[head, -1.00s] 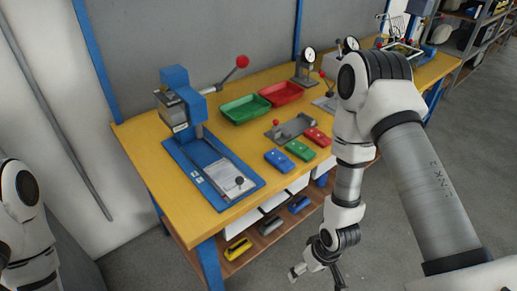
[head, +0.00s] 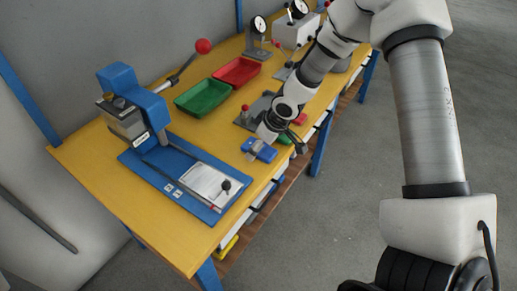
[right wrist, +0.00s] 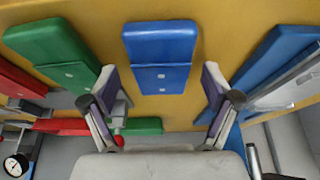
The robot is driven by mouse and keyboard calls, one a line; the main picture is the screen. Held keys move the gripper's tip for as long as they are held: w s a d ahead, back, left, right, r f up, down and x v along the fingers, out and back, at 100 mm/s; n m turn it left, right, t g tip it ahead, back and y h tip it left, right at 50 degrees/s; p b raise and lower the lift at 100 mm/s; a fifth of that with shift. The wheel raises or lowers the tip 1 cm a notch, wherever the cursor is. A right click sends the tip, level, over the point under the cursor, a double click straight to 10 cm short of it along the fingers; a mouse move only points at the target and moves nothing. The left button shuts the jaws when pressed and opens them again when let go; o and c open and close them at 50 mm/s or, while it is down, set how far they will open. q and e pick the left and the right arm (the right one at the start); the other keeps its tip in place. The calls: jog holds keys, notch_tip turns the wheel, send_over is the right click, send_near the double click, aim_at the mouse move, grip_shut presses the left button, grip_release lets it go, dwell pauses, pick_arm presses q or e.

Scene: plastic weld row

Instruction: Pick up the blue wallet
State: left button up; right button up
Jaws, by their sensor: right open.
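The blue wallet (head: 264,153) lies flat on the yellow workbench near its front edge, partly covered by my right gripper (head: 277,146) in the head view. In the right wrist view the blue wallet (right wrist: 160,48) is upper centre, between the lines of the two fingers. My right gripper (right wrist: 159,88) is open and empty, one finger to each side of the wallet's near end. I cannot tell the exact height of the fingertips. My left gripper is not in view.
A green wallet (right wrist: 52,48) lies beside the blue one, with a red wallet (right wrist: 18,80) beyond it. On the other side is the blue press base (head: 170,178). A green tray (head: 202,97) and a red tray (head: 236,72) stand behind.

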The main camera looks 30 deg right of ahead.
jog(key=shift+s+r, duration=0.1)
jog(key=shift+s, duration=0.1)
jog(key=shift+f+b, duration=0.25)
jog(key=shift+b, duration=0.1)
dwell(0.4)
jog(key=c, duration=1.2)
